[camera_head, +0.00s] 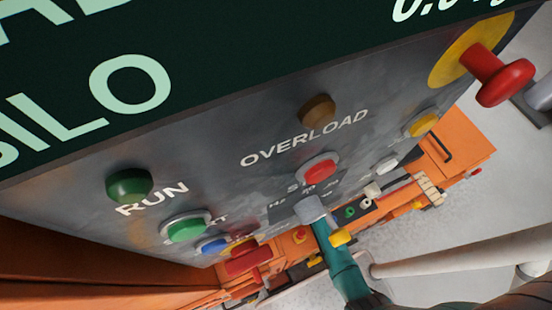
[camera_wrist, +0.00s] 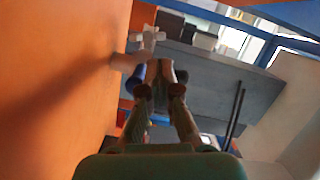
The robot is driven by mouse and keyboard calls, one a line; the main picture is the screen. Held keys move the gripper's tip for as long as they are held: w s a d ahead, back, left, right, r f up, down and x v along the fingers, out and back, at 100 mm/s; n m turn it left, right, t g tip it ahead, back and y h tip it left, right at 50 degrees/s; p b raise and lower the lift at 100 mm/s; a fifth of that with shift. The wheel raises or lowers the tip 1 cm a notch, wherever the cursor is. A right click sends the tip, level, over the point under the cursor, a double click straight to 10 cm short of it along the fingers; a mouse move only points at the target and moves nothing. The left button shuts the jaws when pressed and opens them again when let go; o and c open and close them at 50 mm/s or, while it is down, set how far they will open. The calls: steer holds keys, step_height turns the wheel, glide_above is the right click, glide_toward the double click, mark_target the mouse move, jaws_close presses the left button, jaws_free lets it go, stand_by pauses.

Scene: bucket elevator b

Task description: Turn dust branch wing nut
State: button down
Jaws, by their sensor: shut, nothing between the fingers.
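In the wrist view, a pale, wing-shaped fitting (camera_wrist: 148,38) stands out beside the orange wall. It looks like the wing nut, but it is small and blurred. My gripper (camera_wrist: 161,72) is shut and empty, its two fingertips close together just below the fitting in the picture. A rounded, orange-tinted stub runs from the wall toward the fitting, left of the fingertips. I cannot tell whether the fingers touch the fitting. In the head view I cannot make out the wing nut or the fingertips.
The orange wall (camera_wrist: 55,80) is close on the left in the wrist view. A dark grey panel (camera_wrist: 215,90) lies behind. In the head view a control panel (camera_head: 240,130) with a red-knobbed switch (camera_head: 505,82) and a green button (camera_head: 186,231) fills the foreground.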

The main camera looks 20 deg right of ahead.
steer(key=shift+x, duration=2)
